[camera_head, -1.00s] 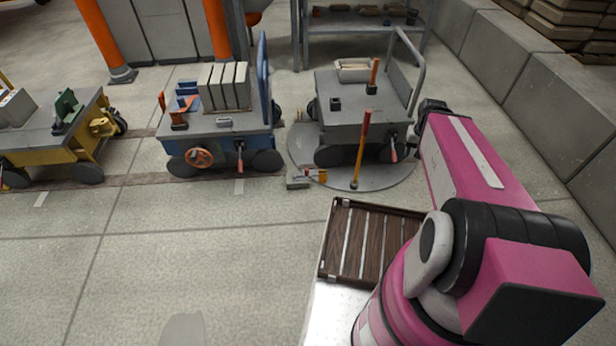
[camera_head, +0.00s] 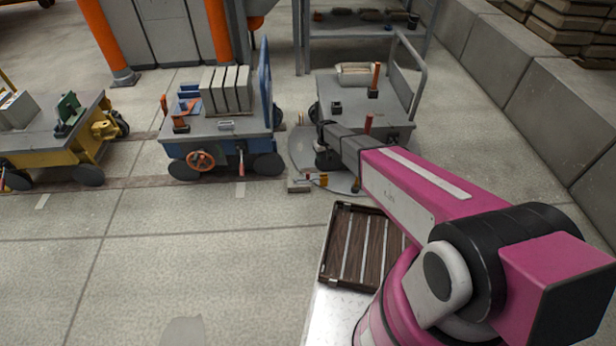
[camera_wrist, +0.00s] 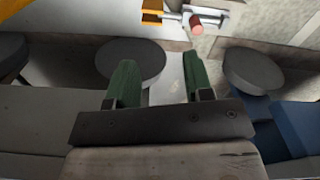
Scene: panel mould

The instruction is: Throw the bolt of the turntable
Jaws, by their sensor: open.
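The turntable is a round grey plate (camera_head: 299,148) in the floor with a grey cart (camera_head: 392,128) standing on it. Its bolt (camera_head: 307,180) lies at the plate's front left edge, beside a small grey block. In the wrist view the bolt is a metal bar with a red knob (camera_wrist: 196,22) and a yellow bracket (camera_wrist: 152,12) at the top of the picture. My gripper (camera_wrist: 160,78) is open and empty, with two green fingers apart. It hangs over the left side of the grey cart's front; the bolt is apart from the fingers. In the head view my arm hides much of the cart and plate.
A blue cart (camera_head: 222,130) with upright slabs stands left of the turntable, and a yellow cart (camera_head: 50,138) farther left. A wooden slatted tray (camera_head: 345,245) is near. Floor at front left is clear.

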